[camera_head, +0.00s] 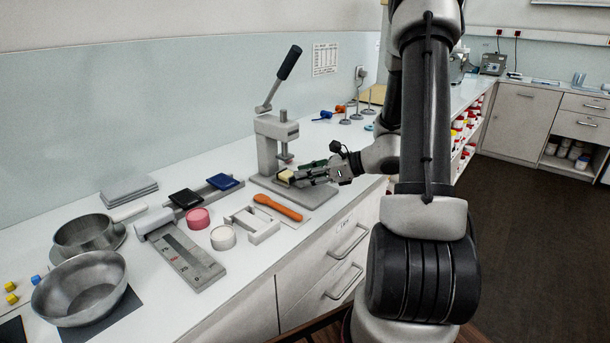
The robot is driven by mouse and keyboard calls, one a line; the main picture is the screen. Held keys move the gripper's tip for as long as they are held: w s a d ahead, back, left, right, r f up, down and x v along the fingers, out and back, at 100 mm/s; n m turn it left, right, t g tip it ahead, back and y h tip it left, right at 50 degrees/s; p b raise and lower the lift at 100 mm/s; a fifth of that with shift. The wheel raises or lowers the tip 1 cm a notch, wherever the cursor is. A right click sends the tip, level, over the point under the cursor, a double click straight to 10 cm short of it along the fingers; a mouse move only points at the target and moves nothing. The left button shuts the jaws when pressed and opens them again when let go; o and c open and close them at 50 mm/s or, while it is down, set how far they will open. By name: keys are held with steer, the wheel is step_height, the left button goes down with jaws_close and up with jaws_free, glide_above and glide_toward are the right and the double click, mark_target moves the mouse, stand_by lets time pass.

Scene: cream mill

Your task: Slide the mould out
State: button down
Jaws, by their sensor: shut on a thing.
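A hand press (268,148) with a raised black-handled lever stands on a flat grey base plate (320,195) on the counter. A small block with a yellowish face, which I take for the mould (286,176), sits low at the front of the press, under or just in front of its ram. My gripper (296,177) reaches in from the right, low over the base plate, with its fingers shut on the mould. The fingers hide part of the mould. I cannot tell whether it touches the plate.
In front of the press lie an orange-handled tool (278,207) and a pale notched block (252,224). A pink pot (198,218), a white pot (223,238), a scale plate (185,258) and a metal bowl (80,290) stand further left. Weighted stands (357,113) are behind.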

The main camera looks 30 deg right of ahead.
steer(key=s+d, duration=0.1)
steer(key=s, duration=0.2)
steer(key=s+d, duration=0.1)
steer(key=s, duration=0.2)
steer(key=s+d, duration=0.2)
steer(key=s, duration=0.2)
steer(key=shift+s+d, duration=0.1)
steer(key=c, duration=1.3)
jaws_free()
steer(key=shift+s+d, duration=0.1)
steer(key=v, duration=1.2)
